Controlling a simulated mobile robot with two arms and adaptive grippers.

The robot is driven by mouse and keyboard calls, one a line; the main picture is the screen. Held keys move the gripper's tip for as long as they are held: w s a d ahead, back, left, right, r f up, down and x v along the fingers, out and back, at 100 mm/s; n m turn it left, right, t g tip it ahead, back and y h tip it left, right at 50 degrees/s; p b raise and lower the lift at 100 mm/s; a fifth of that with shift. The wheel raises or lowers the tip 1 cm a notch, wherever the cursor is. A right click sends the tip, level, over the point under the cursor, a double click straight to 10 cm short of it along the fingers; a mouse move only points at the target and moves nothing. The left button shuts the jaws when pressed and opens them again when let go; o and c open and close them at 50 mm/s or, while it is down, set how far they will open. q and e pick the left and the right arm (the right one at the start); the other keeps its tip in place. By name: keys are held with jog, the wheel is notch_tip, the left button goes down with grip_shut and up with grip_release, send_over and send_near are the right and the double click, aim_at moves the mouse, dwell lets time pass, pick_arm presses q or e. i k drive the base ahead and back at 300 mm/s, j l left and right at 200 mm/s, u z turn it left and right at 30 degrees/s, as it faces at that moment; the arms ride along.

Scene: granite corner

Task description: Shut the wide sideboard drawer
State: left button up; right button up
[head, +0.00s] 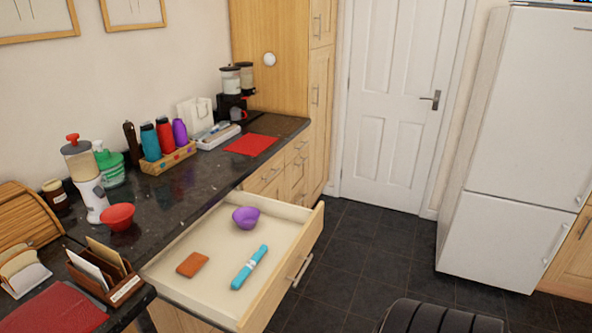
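The wide sideboard drawer (214,277) is pulled far out from under the dark granite worktop in the head view. Its wooden front (284,270) faces right and carries a metal bar handle (302,270). Inside lie a purple bowl (246,218), a brown flat item (192,264) and a rolled turquoise item (249,267) with a pale band. Neither of my grippers is in view. A dark ribbed rounded shape (440,317) shows at the bottom edge; I cannot tell what it is.
The worktop (170,210) holds a red bowl (117,216), a letter holder (103,273), a bottle basket (168,159) and a coffee machine (232,106). Dark tiled floor (375,240) is clear between the drawer, the white door (393,100) and the fridge (527,150).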

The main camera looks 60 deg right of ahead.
aim_at(290, 232)
jog(key=z, duration=0.4)
jog(key=l+z, duration=0.15)
jog(key=z, duration=0.65)
jog(key=l+z, duration=0.1)
jog(key=z, duration=0.3)
